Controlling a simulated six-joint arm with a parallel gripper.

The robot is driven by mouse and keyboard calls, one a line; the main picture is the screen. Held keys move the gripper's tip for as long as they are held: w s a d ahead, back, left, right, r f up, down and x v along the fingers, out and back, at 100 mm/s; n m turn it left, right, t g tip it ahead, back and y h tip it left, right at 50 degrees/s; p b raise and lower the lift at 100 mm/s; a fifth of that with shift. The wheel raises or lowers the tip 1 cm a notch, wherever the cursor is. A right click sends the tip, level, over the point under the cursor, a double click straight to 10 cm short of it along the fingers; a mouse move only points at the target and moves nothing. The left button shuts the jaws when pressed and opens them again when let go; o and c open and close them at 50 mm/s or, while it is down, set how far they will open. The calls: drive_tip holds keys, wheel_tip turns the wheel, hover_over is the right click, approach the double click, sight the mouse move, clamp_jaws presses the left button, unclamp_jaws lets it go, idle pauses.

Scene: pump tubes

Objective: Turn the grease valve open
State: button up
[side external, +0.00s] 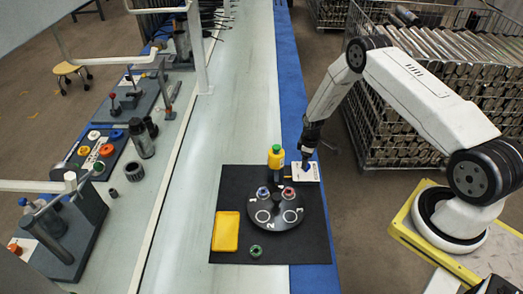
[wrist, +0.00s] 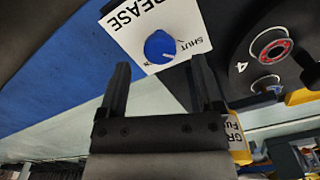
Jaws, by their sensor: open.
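The grease valve is a round blue knob (wrist: 160,46) on a white plate (wrist: 190,22) marked GREASE, with SHUT beside the knob and a partly hidden word below it. A short white mark shows on the knob's lower right edge. In the side view the white plate (side external: 309,173) lies at the right edge of the black mat, and the knob is mostly hidden under my gripper (side external: 305,162). In the wrist view my gripper (wrist: 160,72) is open and empty. Its fingers point at the plate, one to each side of the knob, with no visible contact.
A black turntable (side external: 276,222) with numbered places and red and blue-ringed parts stands close by. A yellow bottle (side external: 275,160) with a green cap is left of the plate. A yellow tray (side external: 226,231) and a green ring (side external: 255,251) lie on the black mat (side external: 235,185).

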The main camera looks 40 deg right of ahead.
drive_tip(key=shift+f, duration=1.4)
clamp_jaws()
